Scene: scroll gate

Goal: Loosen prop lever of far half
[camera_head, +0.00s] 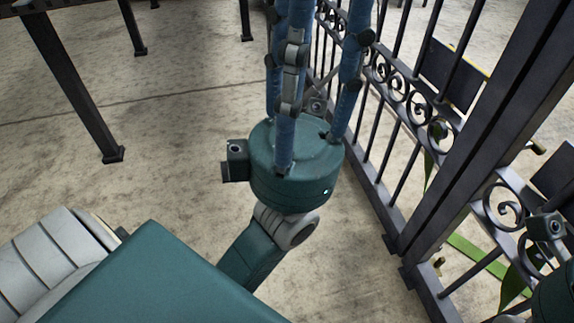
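The dark metal scroll gate runs down the right side of the head view. Its far half (395,85) has vertical bars and a row of scrolls, and its near half (500,205) is at the lower right. I cannot make out a prop lever with certainty. My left gripper (296,150) is in the middle, left of the far half. Its blue fingers point up the picture and their tips are cut off by the top edge, so its grip is hidden. Only a teal part of my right gripper (556,295) shows at the lower right corner, beside the near half.
Thick dark posts (490,125) stand between the two gate halves. A dark panel (452,75) with a yellow edge is behind the bars. Dark table legs (80,95) stand at the upper left. The concrete floor (165,150) between them and my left gripper is clear.

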